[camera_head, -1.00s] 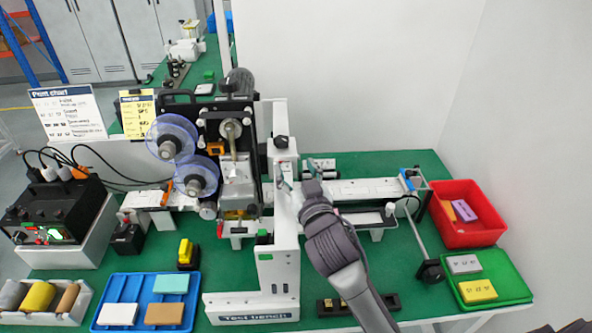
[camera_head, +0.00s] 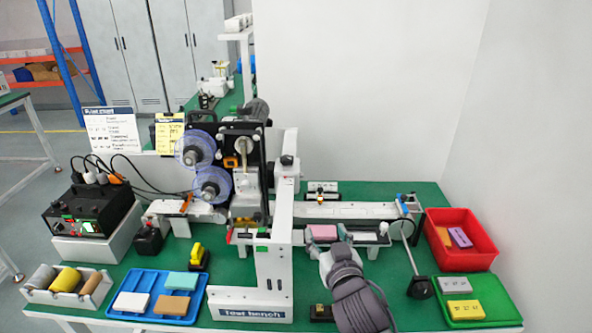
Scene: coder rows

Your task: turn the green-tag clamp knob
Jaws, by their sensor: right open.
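My right gripper (camera_head: 328,252) is open, low in front of the guide rail and right of the white test bench frame (camera_head: 274,280). Its fingertips are small and partly hidden by its own body. A pink block (camera_head: 322,231) lies just behind the fingers; I cannot tell whether they touch it. A dark knob (camera_head: 287,160) sits higher on the frame; I cannot tell which knob the green tag belongs to. My left gripper is not in view.
A red bin (camera_head: 463,262) and a green tray (camera_head: 505,309) with blocks stand at the right. A blue tray (camera_head: 136,283) with blocks is at the left. Clear film reels (camera_head: 212,186) are on the machine.

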